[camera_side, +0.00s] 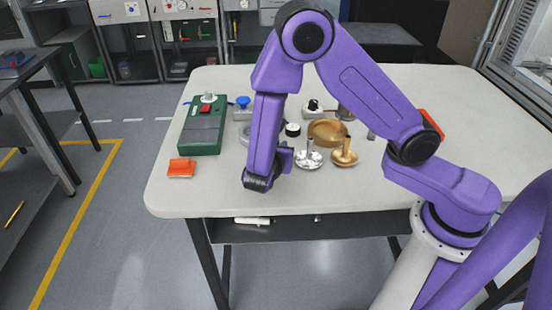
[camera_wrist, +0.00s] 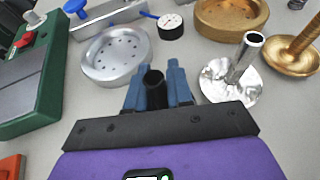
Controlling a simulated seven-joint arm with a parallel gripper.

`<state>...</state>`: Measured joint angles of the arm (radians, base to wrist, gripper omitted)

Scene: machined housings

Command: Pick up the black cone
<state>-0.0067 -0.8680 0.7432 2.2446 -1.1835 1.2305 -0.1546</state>
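The black cone (camera_wrist: 154,90) shows in the wrist view as a dark, round-topped piece between the two blue fingers of my gripper (camera_wrist: 157,88). The fingers lie close against both its sides, with no clear gap, so my gripper looks shut on it. Its lower part is hidden behind the gripper's black mount. In the side view my gripper (camera_side: 286,158) is low near the table's front edge, partly covered by my purple wrist, and the cone cannot be made out there.
A green box (camera_side: 202,132) and an orange piece (camera_side: 181,168) are left.

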